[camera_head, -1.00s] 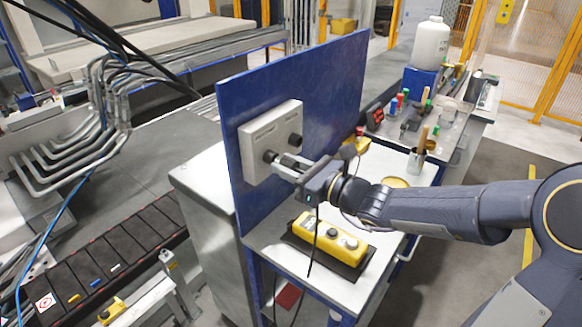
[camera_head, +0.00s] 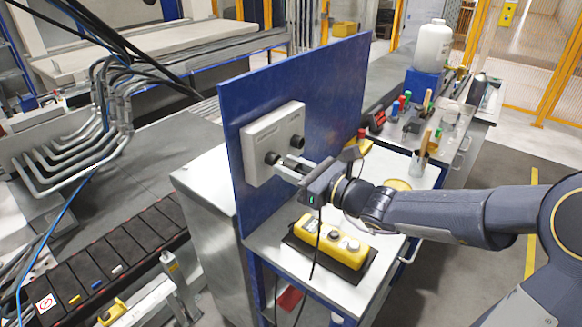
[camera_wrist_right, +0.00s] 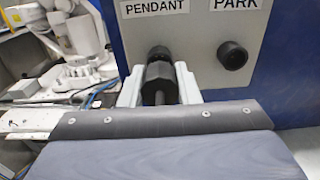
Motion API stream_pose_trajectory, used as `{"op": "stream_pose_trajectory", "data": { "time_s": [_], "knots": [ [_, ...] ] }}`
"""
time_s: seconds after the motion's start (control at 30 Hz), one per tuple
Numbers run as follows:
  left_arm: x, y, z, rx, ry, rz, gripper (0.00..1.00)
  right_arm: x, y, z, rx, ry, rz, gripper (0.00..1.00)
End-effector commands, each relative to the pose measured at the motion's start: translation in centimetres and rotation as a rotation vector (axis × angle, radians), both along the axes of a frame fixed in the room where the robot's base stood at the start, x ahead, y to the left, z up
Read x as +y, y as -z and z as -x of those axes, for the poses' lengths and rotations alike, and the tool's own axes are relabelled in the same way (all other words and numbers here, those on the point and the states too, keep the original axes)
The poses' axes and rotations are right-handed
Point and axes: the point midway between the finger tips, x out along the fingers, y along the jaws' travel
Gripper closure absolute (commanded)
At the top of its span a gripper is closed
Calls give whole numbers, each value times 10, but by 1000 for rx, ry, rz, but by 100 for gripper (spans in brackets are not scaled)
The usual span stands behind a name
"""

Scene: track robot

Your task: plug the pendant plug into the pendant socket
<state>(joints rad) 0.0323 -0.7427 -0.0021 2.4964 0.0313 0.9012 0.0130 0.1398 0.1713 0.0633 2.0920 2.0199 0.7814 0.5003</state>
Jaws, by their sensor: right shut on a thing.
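The grey socket box (camera_head: 256,142) is mounted on the upright blue panel (camera_head: 322,92). The pendant socket (camera_wrist_right: 158,53), under the PENDANT label, is round and black. My right gripper (camera_head: 282,169) is in front of it, shut on the black pendant plug (camera_wrist_right: 159,84), which sits between its two fingers in the wrist view. The plug lines up with the socket and covers its lower part. I cannot tell whether they touch. The yellow pendant (camera_head: 333,242) lies on the bench below, with a black cable (camera_head: 317,255) hanging near it. My left gripper is out of view.
The park socket (camera_wrist_right: 232,55), round and black, is to the right of the pendant socket; it also shows in the head view (camera_head: 297,142). The bench top (camera_head: 270,243) has free room around the pendant's black mat. Tools and a white jug (camera_head: 432,45) stand farther back.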

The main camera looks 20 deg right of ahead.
Motion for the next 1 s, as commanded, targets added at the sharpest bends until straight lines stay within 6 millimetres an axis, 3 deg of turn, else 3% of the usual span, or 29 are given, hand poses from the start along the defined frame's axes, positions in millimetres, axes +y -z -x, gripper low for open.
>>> {"op": "stream_pose_trajectory", "data": {
  "time_s": [1.0],
  "knots": [
    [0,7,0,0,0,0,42,0,0,0,-1,0,0,100]
  ]
}}
